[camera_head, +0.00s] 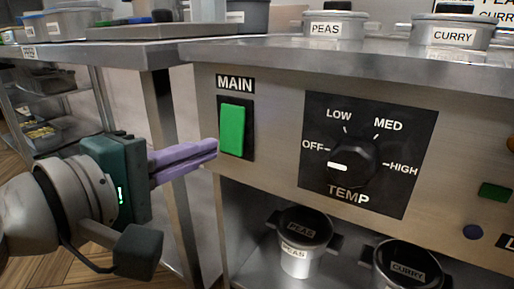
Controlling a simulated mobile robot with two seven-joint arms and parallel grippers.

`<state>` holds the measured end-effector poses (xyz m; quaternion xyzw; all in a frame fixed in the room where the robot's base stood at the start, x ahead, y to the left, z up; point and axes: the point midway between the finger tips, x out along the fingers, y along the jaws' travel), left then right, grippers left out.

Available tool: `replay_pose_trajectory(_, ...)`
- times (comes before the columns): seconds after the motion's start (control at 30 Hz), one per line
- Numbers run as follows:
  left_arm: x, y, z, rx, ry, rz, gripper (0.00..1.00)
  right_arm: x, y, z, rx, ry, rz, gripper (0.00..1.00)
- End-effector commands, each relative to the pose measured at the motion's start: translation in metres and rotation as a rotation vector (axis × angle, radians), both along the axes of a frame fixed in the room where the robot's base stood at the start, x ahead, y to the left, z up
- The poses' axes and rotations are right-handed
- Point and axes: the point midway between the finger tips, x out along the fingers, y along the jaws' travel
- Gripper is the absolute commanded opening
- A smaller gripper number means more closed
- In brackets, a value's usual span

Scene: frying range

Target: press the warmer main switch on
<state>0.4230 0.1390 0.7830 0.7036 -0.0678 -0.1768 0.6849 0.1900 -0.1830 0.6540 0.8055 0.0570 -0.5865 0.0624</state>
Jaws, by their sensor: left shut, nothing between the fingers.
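The warmer's main switch is a green rocker (232,130) in a black frame, under the MAIN label (235,84) on the metal front panel (275,110). I cannot tell from its face whether it is on or off. My left gripper (214,147) comes in from the left with its purple fingers shut and empty. In the picture the fingertips are just left of the switch's lower half; I cannot tell whether they touch it or the panel. My right gripper is not in view.
A TEMP knob (351,163) sits right of the switch, its white mark towards OFF. A green button (494,192) is farther right. Pots labelled PEAS (335,24) and CURRY (450,35) stand on top. More pots (297,262) stand on the shelf below. A steel table (130,50) stands left.

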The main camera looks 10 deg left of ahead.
Motion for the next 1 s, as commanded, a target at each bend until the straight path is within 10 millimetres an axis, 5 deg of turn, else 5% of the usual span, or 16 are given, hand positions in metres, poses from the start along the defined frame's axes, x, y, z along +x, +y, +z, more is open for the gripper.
replay_pose_trajectory(0.23,0.022,-0.008,-0.004,0.000,-0.001,0.000,0.00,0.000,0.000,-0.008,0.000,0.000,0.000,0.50)
replay_pose_trajectory(0.63,0.024,-0.008,-0.005,0.000,-0.002,0.000,0.00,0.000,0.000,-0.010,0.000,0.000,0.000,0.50)
replay_pose_trajectory(0.8,0.028,-0.010,-0.015,-0.017,-0.052,0.000,0.00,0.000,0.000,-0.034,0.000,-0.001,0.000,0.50)
replay_pose_trajectory(1.0,0.028,-0.010,-0.006,-0.020,-0.058,0.000,0.00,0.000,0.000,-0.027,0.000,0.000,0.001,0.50)
